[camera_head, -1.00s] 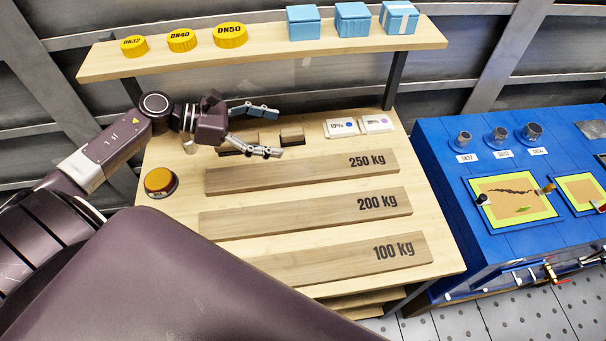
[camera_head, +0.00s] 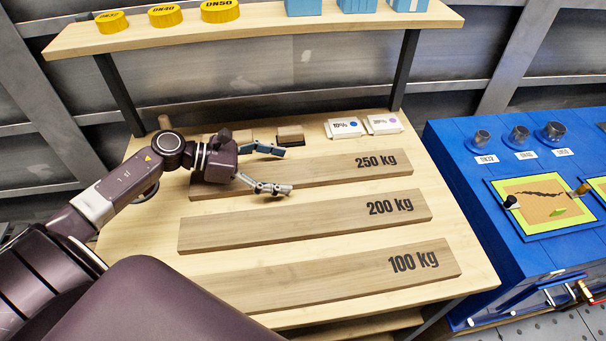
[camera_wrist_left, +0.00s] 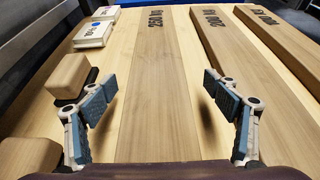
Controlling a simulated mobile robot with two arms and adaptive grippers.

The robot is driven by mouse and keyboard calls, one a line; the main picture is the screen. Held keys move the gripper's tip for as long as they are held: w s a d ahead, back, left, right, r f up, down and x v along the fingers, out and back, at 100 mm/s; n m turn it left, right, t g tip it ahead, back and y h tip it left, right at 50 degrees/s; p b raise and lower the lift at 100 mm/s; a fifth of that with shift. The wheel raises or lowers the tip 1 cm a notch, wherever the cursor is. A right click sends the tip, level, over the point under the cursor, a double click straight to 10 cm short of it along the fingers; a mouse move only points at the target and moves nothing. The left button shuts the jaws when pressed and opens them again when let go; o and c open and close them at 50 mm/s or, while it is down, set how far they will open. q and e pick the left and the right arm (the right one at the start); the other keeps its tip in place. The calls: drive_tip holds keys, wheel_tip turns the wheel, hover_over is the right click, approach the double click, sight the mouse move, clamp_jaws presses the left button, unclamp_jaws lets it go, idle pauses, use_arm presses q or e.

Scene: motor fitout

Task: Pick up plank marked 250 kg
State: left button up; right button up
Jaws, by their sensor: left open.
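The plank marked 250 kg (camera_head: 335,168) lies flat on the wooden table, the farthest of three parallel planks in the head view. My left gripper (camera_head: 281,170) is open and empty over this plank, and hides part of its left half. In the left wrist view, the plank (camera_wrist_left: 160,85) runs away from me between the spread fingers of the gripper (camera_wrist_left: 165,105), with its marking at the far end. No contact with the plank shows. The 200 kg plank (camera_head: 300,224) and the 100 kg plank (camera_head: 330,279) lie nearer. My right gripper does not show.
Small wooden blocks (camera_head: 290,133) and two white boxes (camera_head: 345,128) lie behind the plank. A shelf (camera_head: 300,28) with yellow caps (camera_head: 220,11) and blue boxes overhangs the table's back. A blue workbench (camera_head: 475,190) stands at right.

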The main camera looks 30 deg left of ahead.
sight(304, 170)
use_arm(q)
drive_tip(key=x, duration=0.1)
drive_tip(key=p+x, duration=0.1)
drive_tip(key=x, duration=0.3)
drive_tip(key=shift+w+r+p, duration=0.3)
drive_tip(key=shift+w+r, duration=0.05)
drive_tip(key=shift+r, duration=0.05)
drive_tip(key=shift+w+d+f, duration=0.15)
drive_tip(key=shift+d+f, duration=0.1)
drive_tip(key=shift+c, duration=0.3)
drive_tip(key=c, duration=1.5)
drive_tip(key=shift+r, duration=0.1)
drive_tip(key=shift+c, duration=0.9)
